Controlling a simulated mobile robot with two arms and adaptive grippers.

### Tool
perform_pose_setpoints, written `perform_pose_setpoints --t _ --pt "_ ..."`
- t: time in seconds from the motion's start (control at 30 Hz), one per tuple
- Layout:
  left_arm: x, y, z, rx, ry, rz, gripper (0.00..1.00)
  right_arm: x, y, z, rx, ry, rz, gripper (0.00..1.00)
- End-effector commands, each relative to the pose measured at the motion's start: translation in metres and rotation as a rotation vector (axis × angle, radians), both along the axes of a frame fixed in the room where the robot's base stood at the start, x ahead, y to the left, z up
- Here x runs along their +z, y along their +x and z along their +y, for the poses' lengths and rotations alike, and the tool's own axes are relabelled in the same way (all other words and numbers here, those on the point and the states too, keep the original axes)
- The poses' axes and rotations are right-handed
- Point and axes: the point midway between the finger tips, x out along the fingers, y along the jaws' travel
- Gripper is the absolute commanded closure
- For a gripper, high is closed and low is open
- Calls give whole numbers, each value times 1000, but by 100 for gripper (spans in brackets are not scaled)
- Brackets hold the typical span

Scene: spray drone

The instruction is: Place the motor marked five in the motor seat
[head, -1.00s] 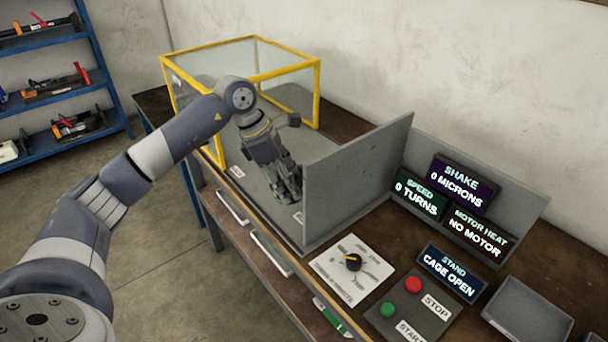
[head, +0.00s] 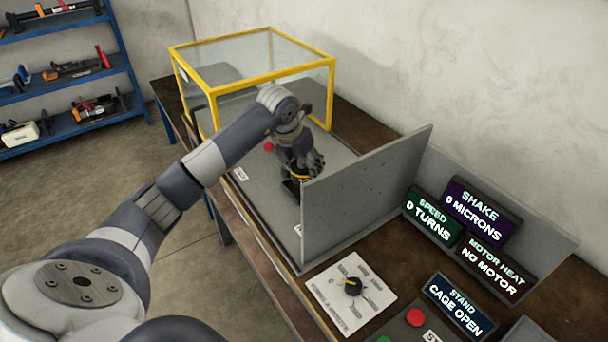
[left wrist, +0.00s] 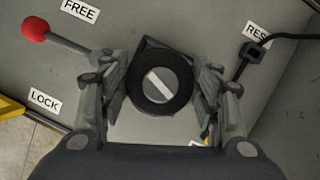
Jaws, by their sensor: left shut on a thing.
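My left gripper (head: 303,166) is shut on a round black motor (left wrist: 160,105), whose grey top with a pale bar shows between the fingers in the left wrist view. No number can be read on it. A dark seat (head: 291,188) shows just below the gripper in the head view; its dark corner (left wrist: 150,43) shows behind the motor in the left wrist view. The motor is over the seat, but I cannot tell whether it touches it. My right gripper is not in view.
A red-knobbed lever (left wrist: 36,29) lies beside the seat, between FREE and LOCK labels, nearer FREE. A black cable (left wrist: 285,38) runs to the REST label. The yellow-framed cage (head: 333,90) is behind; a grey upright panel (head: 365,195) stands close to the right.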

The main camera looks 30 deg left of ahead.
Motion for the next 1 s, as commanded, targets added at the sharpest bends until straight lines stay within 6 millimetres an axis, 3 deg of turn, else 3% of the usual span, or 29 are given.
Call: perform_pose_setpoints --t 0.17,0.4,0.7,0.73,0.8,1.0 --pt "-10 1 0 -1 -2 -3 85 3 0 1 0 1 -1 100" --pt "-39 1 0 -1 -1 -4 85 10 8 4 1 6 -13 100" --pt "-43 1 0 -2 1 -5 85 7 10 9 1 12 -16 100" --pt "-43 0 0 -2 0 -1 36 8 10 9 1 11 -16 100" --pt "-43 0 0 -2 0 -1 22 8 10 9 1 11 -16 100" --pt "-43 0 0 -2 0 -1 22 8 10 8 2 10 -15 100"
